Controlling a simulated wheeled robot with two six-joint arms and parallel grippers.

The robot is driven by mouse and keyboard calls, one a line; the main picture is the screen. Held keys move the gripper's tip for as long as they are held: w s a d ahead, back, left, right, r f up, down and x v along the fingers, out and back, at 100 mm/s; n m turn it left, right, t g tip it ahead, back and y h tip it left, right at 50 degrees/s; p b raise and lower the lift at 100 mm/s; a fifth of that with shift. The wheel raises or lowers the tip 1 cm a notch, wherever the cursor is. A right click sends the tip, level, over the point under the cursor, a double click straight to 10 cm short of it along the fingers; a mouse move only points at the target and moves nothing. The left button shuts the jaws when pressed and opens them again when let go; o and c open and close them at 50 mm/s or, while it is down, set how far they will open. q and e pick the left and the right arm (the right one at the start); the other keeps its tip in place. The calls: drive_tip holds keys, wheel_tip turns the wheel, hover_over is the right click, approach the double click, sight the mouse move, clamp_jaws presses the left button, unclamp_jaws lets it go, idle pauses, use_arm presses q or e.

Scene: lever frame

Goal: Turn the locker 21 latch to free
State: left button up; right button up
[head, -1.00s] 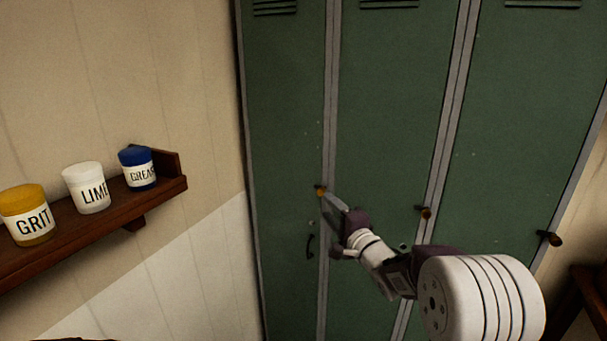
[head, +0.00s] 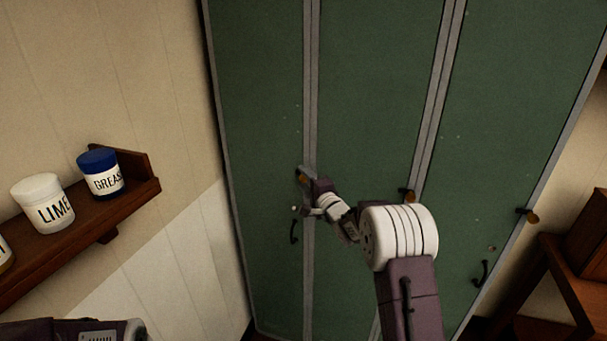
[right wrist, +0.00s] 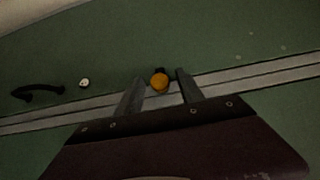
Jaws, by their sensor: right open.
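Three green locker doors fill the head view; no number is readable, so I cannot tell which is locker 21. The left door's latch (head: 300,177) is a small orange-ended knob at its right edge. My right gripper (head: 304,173) is at this latch. In the right wrist view the orange knob (right wrist: 159,82) lies between the open fingertips (right wrist: 158,80), with a finger on either side; I see no clear contact. Similar latches sit on the middle door (head: 409,196) and the right door (head: 530,215). My left gripper is out of view.
A dark handle (head: 294,231) is below the left latch. A wooden wall shelf (head: 120,208) at left holds a white LIME jar (head: 43,204) and a blue-lidded GREASE jar (head: 101,174). Wooden furniture (head: 560,270) stands at the right.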

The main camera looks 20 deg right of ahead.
drive_tip(key=shift+w+a, duration=0.1)
drive_tip(key=shift+w, duration=0.1)
drive_tip(key=shift+w+a, duration=0.1)
drive_tip(key=shift+w, duration=0.1)
